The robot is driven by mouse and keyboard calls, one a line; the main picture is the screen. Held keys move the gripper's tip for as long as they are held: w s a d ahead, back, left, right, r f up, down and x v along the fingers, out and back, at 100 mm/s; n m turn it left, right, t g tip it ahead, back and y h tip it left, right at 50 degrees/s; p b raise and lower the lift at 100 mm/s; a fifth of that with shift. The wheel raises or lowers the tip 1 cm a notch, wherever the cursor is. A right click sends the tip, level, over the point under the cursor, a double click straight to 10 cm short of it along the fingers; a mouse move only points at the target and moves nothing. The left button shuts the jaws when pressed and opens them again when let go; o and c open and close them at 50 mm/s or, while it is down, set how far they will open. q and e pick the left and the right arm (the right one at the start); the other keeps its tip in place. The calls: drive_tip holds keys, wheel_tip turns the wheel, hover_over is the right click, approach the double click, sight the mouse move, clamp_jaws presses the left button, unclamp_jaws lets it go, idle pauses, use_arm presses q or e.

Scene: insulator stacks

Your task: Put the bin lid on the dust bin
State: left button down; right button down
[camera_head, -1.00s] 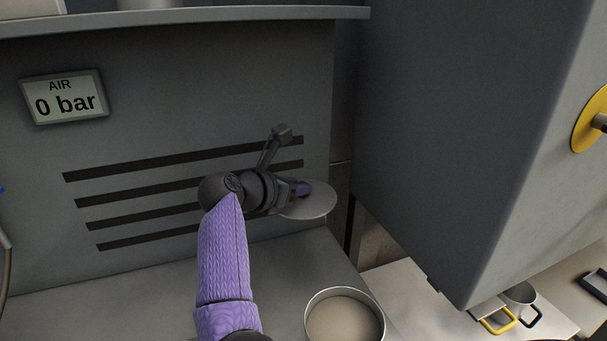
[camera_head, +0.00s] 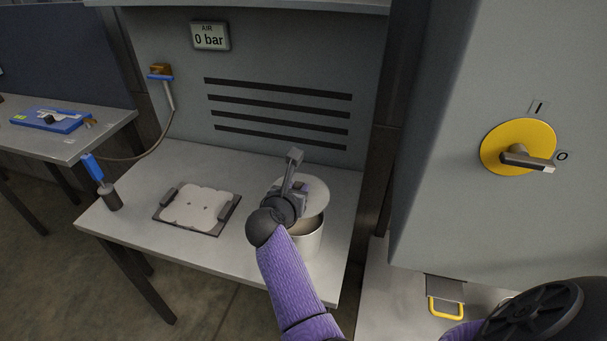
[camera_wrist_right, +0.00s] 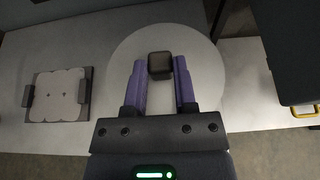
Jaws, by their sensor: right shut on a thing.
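The bin lid (camera_head: 318,193) is a pale round disc with a dark square knob, which shows between my fingers in the right wrist view (camera_wrist_right: 160,66). My right gripper (camera_head: 303,187) is shut on the lid and holds it roughly level. The dust bin (camera_head: 310,246) is a pale round can standing on the bench near its right front. In the head view the lid overlaps the far part of the bin's mouth, and some of the inside shows below the lid's near edge. In the right wrist view the lid (camera_wrist_right: 200,50) hides the bin. My left gripper is not in view.
A dark tray with a pale scalloped plate (camera_head: 197,208) lies left of the bin on the bench (camera_head: 150,240). A blue-handled tool (camera_head: 105,185) stands at the bench's left end. A large grey cabinet with a yellow rotary switch (camera_head: 518,147) stands at the right.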

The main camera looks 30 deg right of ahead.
drive_tip(key=shift+w+f+b, duration=0.2)
drive_tip(key=shift+f+b, duration=0.15)
drive_tip(key=shift+f, duration=0.15)
wheel_tip(320, 180, down, 4)
drive_tip(key=b, duration=0.4)
drive_tip(key=shift+f, duration=0.25)
drive_tip(key=shift+f+b, duration=0.45)
drive_tip(key=shift+f, duration=0.05)
unclamp_jaws()
wheel_tip(320, 180, up, 7)
drive_tip(key=p, duration=0.6)
drive_tip(key=shift+r+p, duration=0.15)
drive_tip(key=shift+p, duration=0.15)
